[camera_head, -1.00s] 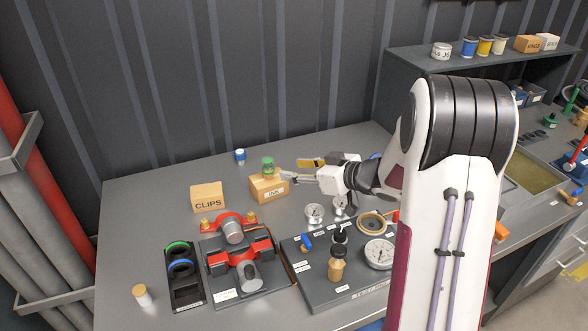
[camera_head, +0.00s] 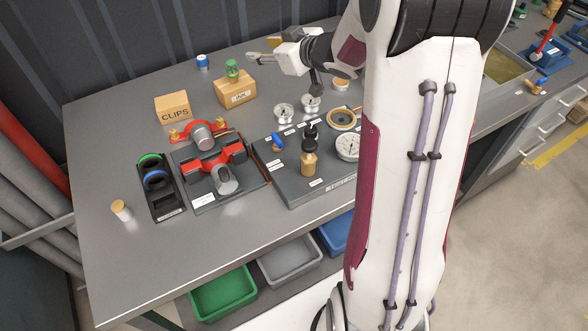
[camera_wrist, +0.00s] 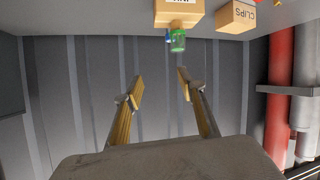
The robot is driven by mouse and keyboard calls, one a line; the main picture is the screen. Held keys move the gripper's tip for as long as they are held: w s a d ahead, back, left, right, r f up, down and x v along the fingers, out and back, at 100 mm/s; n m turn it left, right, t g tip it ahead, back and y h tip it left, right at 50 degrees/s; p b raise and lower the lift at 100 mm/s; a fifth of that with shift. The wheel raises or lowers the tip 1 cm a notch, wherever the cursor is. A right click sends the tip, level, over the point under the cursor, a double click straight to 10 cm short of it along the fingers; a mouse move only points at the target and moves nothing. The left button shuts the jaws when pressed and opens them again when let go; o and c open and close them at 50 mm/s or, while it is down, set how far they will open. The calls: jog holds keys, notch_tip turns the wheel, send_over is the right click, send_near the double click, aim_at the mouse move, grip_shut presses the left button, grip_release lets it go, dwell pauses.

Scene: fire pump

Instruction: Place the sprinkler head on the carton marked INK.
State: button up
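The sprinkler head, a small green piece (camera_head: 232,70), stands upright on top of a brown carton (camera_head: 236,95) near the back edge of the bench. The carton's front label appears to read INK. Both show upside down at the top of the wrist view, the green piece (camera_wrist: 178,42) touching the carton (camera_wrist: 180,14). My gripper (camera_head: 262,50) is up and to the right of the green piece in the head view, apart from it. In the wrist view its two fingers (camera_wrist: 158,92) are spread with nothing between them.
The CLIPS carton (camera_head: 172,107) stands left of the INK carton. A blue-and-white jar (camera_head: 202,62) is behind. A red-clamped fixture (camera_head: 212,158) and a gauge board (camera_head: 300,165) lie in front. Bare bench (camera_head: 105,150) lies at left.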

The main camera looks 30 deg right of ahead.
jog(key=s+r+m+g+h, duration=0.2)
jog(key=s+r+m+h, duration=0.3)
jog(key=s+r, duration=0.6)
jog(key=s+a+f+g, duration=0.1)
jog(key=s+a, duration=0.3)
jog(key=s, duration=0.5)
jog(key=s+a+f+g+y, duration=0.1)
jog(key=s+a+f, duration=0.3)
jog(key=s, duration=0.5)
jog(key=s+a+f+g+y, duration=0.1)
jog(key=s+a+f+g, duration=0.1)
jog(key=s+a, duration=0.3)
jog(key=s+g, duration=0.1)
jog(key=s, duration=0.3)
jog(key=shift+a+f+n, duration=0.15)
jog(key=shift+a+n, duration=0.05)
jog(key=shift+n, duration=0.1)
